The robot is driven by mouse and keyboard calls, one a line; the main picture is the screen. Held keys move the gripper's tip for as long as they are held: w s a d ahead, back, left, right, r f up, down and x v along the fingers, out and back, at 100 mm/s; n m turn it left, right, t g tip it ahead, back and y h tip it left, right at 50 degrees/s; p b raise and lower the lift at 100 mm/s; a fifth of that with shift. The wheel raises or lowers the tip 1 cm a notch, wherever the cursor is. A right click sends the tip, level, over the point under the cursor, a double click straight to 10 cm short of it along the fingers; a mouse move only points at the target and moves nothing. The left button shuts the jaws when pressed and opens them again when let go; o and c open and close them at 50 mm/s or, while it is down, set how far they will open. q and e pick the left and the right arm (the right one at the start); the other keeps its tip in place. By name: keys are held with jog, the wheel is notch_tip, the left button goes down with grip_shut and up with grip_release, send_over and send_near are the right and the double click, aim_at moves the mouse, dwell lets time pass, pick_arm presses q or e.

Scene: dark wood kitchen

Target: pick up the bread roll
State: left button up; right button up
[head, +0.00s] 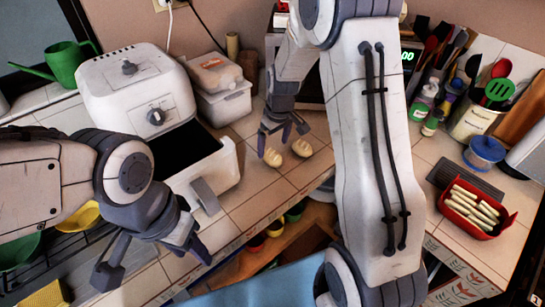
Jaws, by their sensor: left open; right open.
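Two small pale bread rolls lie side by side on the tiled counter near its front edge, a left roll (272,157) and a right roll (302,148). My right gripper (282,137) is open and points down just above and behind the rolls. Its fingers are spread, and I see nothing held between them. Whether a fingertip touches a roll, I cannot tell. My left gripper (153,264) is open and empty at the lower left, in front of the white air fryer and well away from the rolls.
The white air fryer (135,85) stands left of the rolls with its drawer (205,165) pulled out. Bare tiles (258,200) lie in front of the rolls.

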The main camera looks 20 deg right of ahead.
aim_at(273, 153)
notch_tip(273, 153, down, 5)
jog(key=shift+w+r+p, duration=0.1)
jog(key=shift+p, duration=0.45)
jog(key=c, duration=1.4)
jog(key=shift+r, duration=0.15)
